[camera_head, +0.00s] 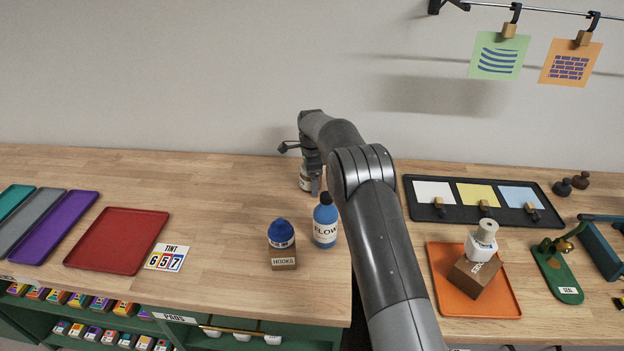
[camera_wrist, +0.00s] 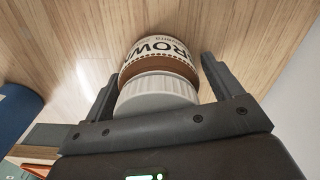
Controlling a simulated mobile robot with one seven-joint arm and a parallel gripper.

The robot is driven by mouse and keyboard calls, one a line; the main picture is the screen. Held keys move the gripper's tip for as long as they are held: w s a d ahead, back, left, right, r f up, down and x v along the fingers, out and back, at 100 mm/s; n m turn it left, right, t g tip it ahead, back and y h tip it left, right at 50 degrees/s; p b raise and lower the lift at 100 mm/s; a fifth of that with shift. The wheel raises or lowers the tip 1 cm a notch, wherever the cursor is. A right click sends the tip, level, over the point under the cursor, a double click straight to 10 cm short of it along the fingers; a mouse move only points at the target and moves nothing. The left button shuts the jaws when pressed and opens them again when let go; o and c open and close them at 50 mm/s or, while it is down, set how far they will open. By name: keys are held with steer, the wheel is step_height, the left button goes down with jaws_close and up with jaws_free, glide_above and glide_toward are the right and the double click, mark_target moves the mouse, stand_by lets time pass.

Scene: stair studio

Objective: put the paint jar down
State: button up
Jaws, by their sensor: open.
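The paint jar (camera_wrist: 160,60) is brown with a ribbed white lid and a white label that reads in part "ROW". In the wrist view it sits between the fingers of my gripper (camera_wrist: 157,78), which are open with a gap on either side. The jar appears to stand upright on the wooden counter (camera_wrist: 60,40). In the head view the jar (camera_head: 304,184) shows only in part behind my gripper (camera_head: 309,172), near the back of the counter.
A blue FLOW bottle (camera_head: 325,226) stands close in front of my gripper. A blue-topped jar sits on a HOOKS block (camera_head: 283,262) nearby. A red tray (camera_head: 117,240) lies left. Counter left of my gripper is clear.

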step_height(320, 180, up, 12)
steer(key=shift+r, duration=0.25)
stand_by(0.4)
steer(key=s+d+r+n+t, duration=0.1)
steer(key=s+d+r+n, duration=0.3)
steer(key=s+d+r, duration=0.5)
steer(key=s+d+r+n+t, duration=0.25)
steer(key=s+d+r, duration=0.35)
steer(key=s+r, duration=0.4)
steer(key=s+d+n, duration=0.2)
steer(key=s+d, duration=0.1)
steer(key=s, duration=0.4)
steer(key=s+d+n, duration=0.2)
steer(key=s, duration=0.6)
steer(key=s+d+f+n+t, duration=0.1)
steer(key=s+f+n, duration=0.1)
steer(key=s, duration=0.5)
steer(key=s+d+f+n+t, duration=0.1)
steer(key=s+d+f+n, duration=0.1)
steer(key=s+f, duration=0.3)
steer(key=s, duration=0.2)
steer(key=shift+s, duration=0.3)
